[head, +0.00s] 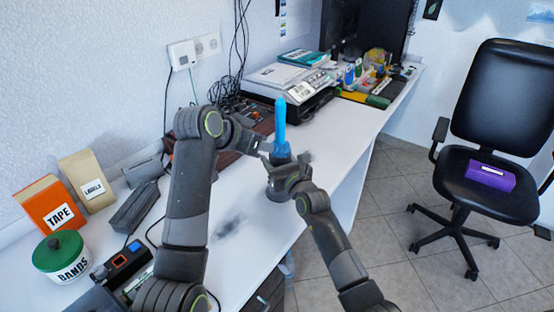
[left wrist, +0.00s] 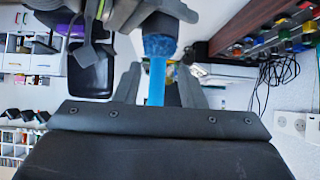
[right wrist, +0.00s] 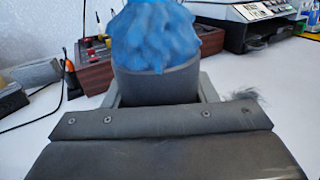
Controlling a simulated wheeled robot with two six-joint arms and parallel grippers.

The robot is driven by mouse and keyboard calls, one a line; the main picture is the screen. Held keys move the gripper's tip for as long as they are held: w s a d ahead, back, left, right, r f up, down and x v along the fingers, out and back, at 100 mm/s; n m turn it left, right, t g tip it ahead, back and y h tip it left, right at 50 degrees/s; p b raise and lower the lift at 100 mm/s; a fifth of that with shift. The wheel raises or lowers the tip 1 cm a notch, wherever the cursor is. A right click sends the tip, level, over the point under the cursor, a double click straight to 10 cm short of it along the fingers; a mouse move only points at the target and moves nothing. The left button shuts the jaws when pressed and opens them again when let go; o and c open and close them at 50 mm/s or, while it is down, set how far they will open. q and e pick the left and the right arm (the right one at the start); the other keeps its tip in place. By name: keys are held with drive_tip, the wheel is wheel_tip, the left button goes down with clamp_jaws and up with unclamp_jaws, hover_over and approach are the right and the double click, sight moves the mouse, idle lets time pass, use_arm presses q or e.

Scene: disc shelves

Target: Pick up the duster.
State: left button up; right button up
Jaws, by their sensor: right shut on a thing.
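The duster stands upright, with a bright blue handle (head: 280,125) above a fluffy blue head (head: 281,153). The head sits in a dark grey cup (right wrist: 155,84), its lower part hidden inside. My right gripper (head: 287,178) is shut on the cup, whose wall fills the space between its fingers in the right wrist view. My left gripper (head: 262,147) is beside the duster. In the left wrist view its fingers (left wrist: 158,88) are spread on both sides of the handle, with gaps visible, so it is open.
An orange tape box (head: 52,205), a labels box (head: 88,182) and a green-lidded bands tin (head: 62,256) stand at the left. A printer (head: 290,82) stands behind the duster. Grey fluffy smudges (head: 229,226) lie on the white desk. A black chair (head: 490,185) is at the right.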

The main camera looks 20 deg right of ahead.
sight(277, 141)
use_arm(q)
drive_tip(key=shift+o, duration=0.3)
drive_tip(key=shift+o, duration=1)
drive_tip(key=shift+w+d+f+m+t+h, duration=0.2)
drive_tip(key=shift+w+d+f+h, duration=0.4)
drive_tip(key=shift+w+d, duration=0.3)
drive_tip(key=shift+w+d+f+m+t+h, duration=0.1)
drive_tip(key=shift+w+d+f+m+h, duration=0.1)
drive_tip(key=shift+w+d+f+h, duration=0.7)
drive_tip(key=shift+w+d+f+m+t+h, duration=0.15)
drive_tip(key=shift+w+d+f, duration=0.35)
drive_tip(key=shift+d, duration=0.75)
drive_tip(key=shift+x, duration=0.9)
drive_tip(key=shift+w+r, duration=0.15)
clamp_jaws()
